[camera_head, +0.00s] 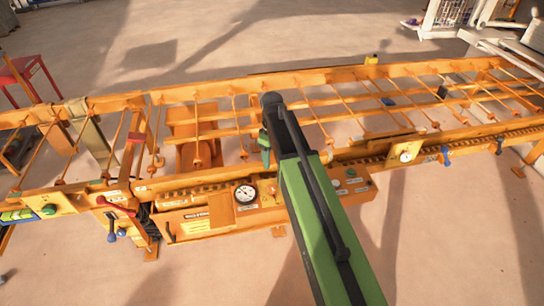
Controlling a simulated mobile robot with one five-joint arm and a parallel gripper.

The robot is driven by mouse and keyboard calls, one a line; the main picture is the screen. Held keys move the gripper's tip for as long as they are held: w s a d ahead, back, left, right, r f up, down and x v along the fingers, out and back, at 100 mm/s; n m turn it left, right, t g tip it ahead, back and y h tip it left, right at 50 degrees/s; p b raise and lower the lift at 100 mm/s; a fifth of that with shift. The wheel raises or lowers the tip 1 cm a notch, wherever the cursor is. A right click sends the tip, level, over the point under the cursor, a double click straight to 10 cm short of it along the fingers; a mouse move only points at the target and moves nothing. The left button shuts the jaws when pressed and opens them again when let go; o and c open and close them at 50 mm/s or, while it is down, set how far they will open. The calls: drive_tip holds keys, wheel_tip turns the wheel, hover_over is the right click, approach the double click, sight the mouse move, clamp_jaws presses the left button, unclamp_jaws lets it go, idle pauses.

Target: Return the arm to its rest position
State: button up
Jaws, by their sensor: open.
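My green and black arm reaches from the bottom right up over the orange press frame (210,85). Its far end is above the front rail, near the middle of the picture. My gripper (265,148) hangs below that end, small and partly hidden by the arm. It is open, and I see nothing held in it. A pressure gauge (245,193) and a control panel (352,184) sit on the frame's front, on either side of the arm.
A red-handled lever (116,207) and blue knobs stick out at the front left. Another gauge (405,156) and a blue handle (445,155) are on the right. A red stool (25,75) stands behind at the left. The floor in front is mostly clear.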

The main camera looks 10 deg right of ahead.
drive_tip(key=shift+f, duration=0.1)
idle(0.3)
drive_tip(key=s+m, duration=0.9)
drive_tip(key=s, duration=0.6)
drive_tip(key=shift+a, duration=0.15)
